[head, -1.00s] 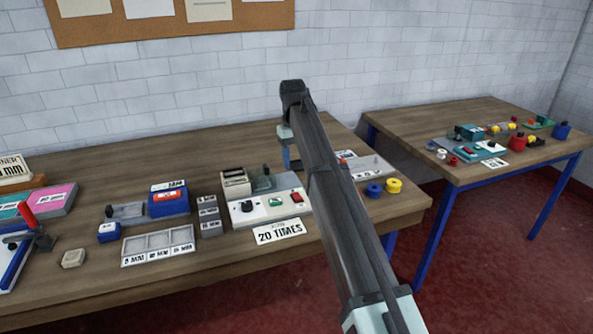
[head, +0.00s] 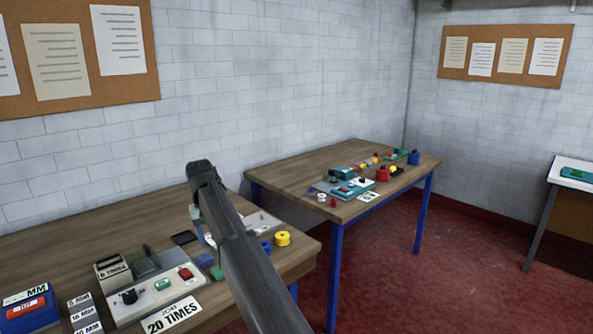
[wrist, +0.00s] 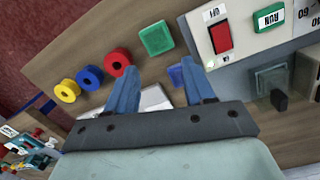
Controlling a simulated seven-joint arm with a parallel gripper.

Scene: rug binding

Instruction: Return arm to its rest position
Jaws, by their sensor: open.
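My gripper (wrist: 157,68) is open, with its two blue fingers apart and nothing between them in the wrist view. It hangs over the near workbench (head: 50,235), beside the control box (head: 150,292). In the head view my arm covers most of it. In the wrist view a green block (wrist: 156,40) lies beyond the fingertips, and a small blue block (wrist: 176,76) shows near the right finger. Red (wrist: 117,62), blue (wrist: 89,77) and yellow (wrist: 67,91) spools lie to the left. The box's red switch (wrist: 221,38) is at upper right.
A second bench (head: 290,170) at the back holds several small parts. Another table (head: 575,175) stands at far right. Red floor (head: 450,250) between them is clear.

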